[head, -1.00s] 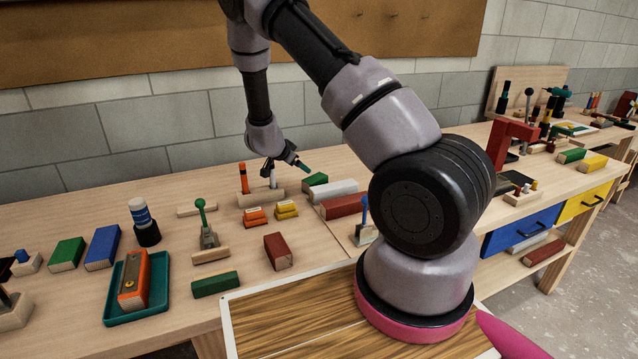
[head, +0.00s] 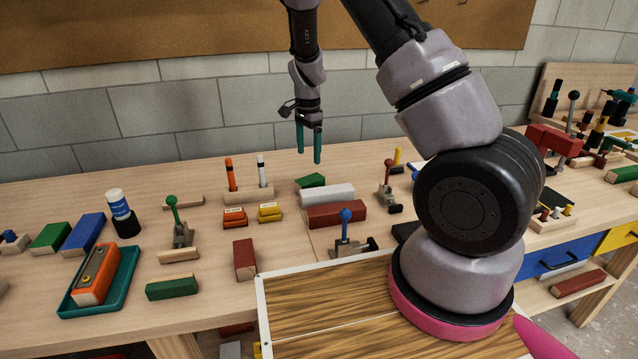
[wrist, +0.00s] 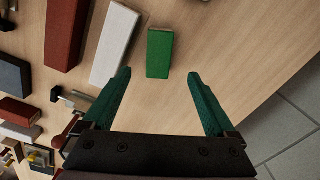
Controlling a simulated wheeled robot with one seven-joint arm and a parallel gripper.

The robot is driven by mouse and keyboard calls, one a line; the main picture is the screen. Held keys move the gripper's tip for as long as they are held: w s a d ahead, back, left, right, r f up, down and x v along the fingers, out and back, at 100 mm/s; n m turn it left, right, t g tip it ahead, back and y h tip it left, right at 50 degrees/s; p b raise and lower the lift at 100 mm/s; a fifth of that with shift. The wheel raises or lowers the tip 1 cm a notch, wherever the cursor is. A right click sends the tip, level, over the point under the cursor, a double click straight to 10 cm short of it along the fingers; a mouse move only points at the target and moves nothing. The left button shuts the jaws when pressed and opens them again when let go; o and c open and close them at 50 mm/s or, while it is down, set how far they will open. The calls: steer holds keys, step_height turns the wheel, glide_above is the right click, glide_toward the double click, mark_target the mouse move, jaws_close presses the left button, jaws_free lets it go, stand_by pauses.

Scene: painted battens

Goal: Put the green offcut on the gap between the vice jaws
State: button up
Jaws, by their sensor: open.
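A short green offcut (head: 310,181) lies on the bench just behind a white block (head: 327,194). In the wrist view the green offcut (wrist: 160,53) lies ahead of the fingertips, in line with the space between them. My gripper (head: 309,160) points down above and behind it, with its teal fingers apart and nothing between them. The fingers also show spread in the wrist view (wrist: 160,78). A red vice (head: 553,141) stands on the bench to the right, beyond my arm. I cannot make out its jaw gap clearly.
A dark red block (head: 337,215) lies in front of the white one. Clamps with blue (head: 347,220), red (head: 388,180) and green (head: 174,215) handles stand nearby. Another green block (head: 172,287) lies front left. A marker holder (head: 248,195) stands left of the offcut.

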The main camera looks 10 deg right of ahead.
glide_above(310, 178)
steer(key=f, duration=0.4)
steer(key=shift+s+f, duration=0.2)
steer(key=shift+f, duration=0.15)
steer(key=shift+w+f, duration=0.1)
steer(key=shift+f, duration=2.95)
steer(key=shift+a, duration=0.1)
jaws_close()
step_height(310, 178, up, 9)
steer(key=shift+r, duration=0.15)
steer(key=shift+d+r, duration=0.2)
steer(key=shift+r, duration=0.05)
steer(key=shift+s+d+n, duration=0.25)
steer(key=shift+d+n, duration=0.1)
steer(key=shift+n, duration=0.15)
steer(key=s+d+f+n, duration=0.2)
steer(key=s+d+n, duration=0.3)
steer(key=d+n, duration=0.3)
steer(key=shift+d+f+n, duration=0.2)
steer(key=shift+n, duration=2)
